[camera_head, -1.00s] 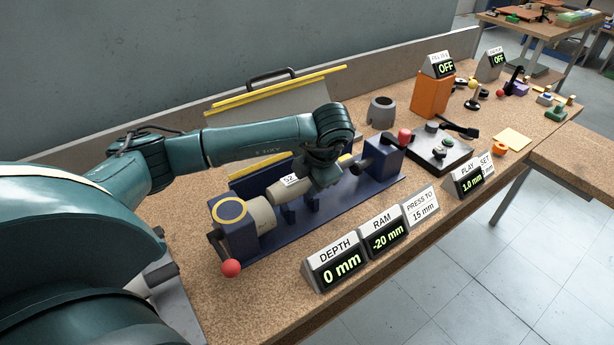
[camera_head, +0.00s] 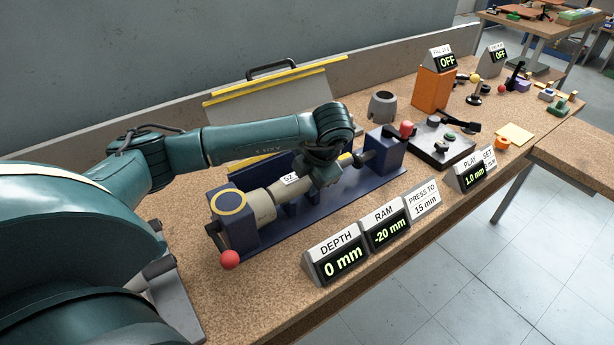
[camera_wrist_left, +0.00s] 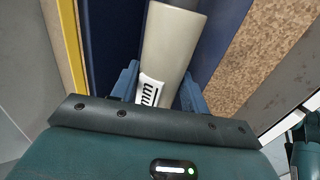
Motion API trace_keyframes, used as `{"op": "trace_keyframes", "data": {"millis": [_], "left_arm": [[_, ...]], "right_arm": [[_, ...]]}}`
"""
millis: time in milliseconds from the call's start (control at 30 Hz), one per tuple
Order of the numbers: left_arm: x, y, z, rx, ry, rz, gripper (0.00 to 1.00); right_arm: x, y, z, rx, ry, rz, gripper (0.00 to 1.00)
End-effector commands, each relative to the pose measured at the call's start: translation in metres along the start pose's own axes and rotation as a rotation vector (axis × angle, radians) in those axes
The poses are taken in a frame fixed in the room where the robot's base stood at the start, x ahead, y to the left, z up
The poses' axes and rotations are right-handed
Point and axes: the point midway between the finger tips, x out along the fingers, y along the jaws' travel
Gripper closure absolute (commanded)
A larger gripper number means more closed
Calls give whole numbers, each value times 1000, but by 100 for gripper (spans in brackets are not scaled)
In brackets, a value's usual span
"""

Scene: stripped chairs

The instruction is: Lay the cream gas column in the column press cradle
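The cream gas column (camera_head: 282,192) lies roughly level along the blue column press (camera_head: 300,213). A white label marked in mm shows on the column in the left wrist view (camera_wrist_left: 168,45). My left gripper (camera_head: 322,178) is over the column from above. Its two blue fingers (camera_wrist_left: 158,88) stand on either side of the column and appear closed on it. The column is over or in the cradle between the press's end blocks; I cannot tell whether it touches the supports. A wider grey-beige cylinder (camera_head: 261,207) is at its left end. My right gripper is not in view.
A red-knobbed lever (camera_head: 229,260) is at the press's left end. A raised guard with yellow edges (camera_head: 280,95) stands behind. Displays reading depth 0 mm (camera_head: 338,262) and ram -20 mm (camera_head: 387,230) stand in front. A grey cup-like part (camera_head: 382,107) sits beyond.

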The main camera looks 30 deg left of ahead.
Motion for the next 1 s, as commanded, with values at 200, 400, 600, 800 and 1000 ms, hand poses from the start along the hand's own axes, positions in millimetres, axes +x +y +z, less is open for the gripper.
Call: {"op": "trace_keyframes", "data": {"millis": [200,400,600,800,1000], "left_arm": [[6,-7,-2,10,10,-11,31],[6,-8,-2,13,8,-13,30],[1,-10,-2,15,7,-14,30],[-34,-5,0,8,-1,-6,30],[-83,-1,-1,1,-6,1,30]], "right_arm": [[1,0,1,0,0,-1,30],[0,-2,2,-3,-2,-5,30],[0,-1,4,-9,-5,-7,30],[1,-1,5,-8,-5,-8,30],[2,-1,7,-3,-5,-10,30]]}}
